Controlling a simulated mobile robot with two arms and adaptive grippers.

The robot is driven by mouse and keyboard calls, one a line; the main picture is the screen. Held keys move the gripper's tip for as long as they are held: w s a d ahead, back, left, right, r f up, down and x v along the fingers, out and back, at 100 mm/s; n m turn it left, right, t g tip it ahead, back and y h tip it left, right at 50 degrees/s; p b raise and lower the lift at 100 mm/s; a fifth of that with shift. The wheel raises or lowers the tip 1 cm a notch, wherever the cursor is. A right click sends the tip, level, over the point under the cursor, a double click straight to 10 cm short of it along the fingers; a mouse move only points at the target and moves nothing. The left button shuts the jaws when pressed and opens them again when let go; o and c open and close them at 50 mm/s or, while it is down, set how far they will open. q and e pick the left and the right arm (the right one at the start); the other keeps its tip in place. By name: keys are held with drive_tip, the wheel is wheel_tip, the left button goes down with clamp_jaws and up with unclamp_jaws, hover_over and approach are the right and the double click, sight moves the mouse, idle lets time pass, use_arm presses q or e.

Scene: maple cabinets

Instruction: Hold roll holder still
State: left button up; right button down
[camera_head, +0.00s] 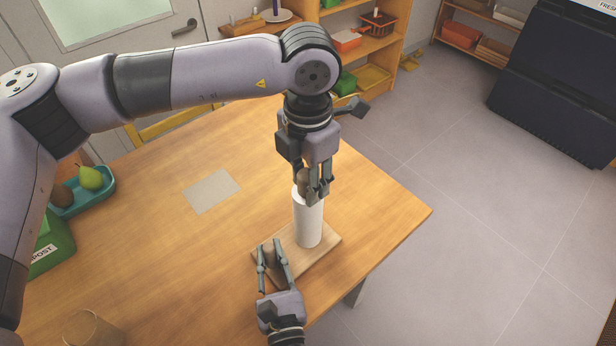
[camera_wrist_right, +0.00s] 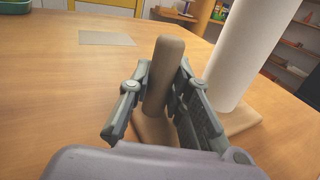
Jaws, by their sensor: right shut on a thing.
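The roll holder has a light wooden base (camera_head: 318,258), with a short wooden post at one side and a white paper roll (camera_head: 308,222) standing upright on it. My right gripper (camera_head: 271,250) is shut on the short post. In the right wrist view the post (camera_wrist_right: 164,75) stands between the two fingers, and the white roll (camera_wrist_right: 236,55) is to its right. My left gripper (camera_head: 318,196) comes from above, with its fingers at the top of the roll beside a brown wooden tip (camera_head: 302,181). The fingers overlap there, so its grip is unclear.
The holder stands near the wooden table's right corner. A grey flat sheet (camera_head: 211,190) lies behind it. A teal tray (camera_head: 100,196) with fruit and a green compost bin (camera_head: 52,245) are at the left. A clear glass (camera_head: 92,328) is at the front left.

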use_arm(q)
drive_tip(key=o, duration=0.4)
drive_tip(key=shift+o, duration=0.2)
wheel_tip(320, 180, up, 12)
idle(0.5)
use_arm(e)
drive_tip(key=c, duration=1.4)
unclamp_jaws()
drive_tip(key=shift+s, duration=0.1)
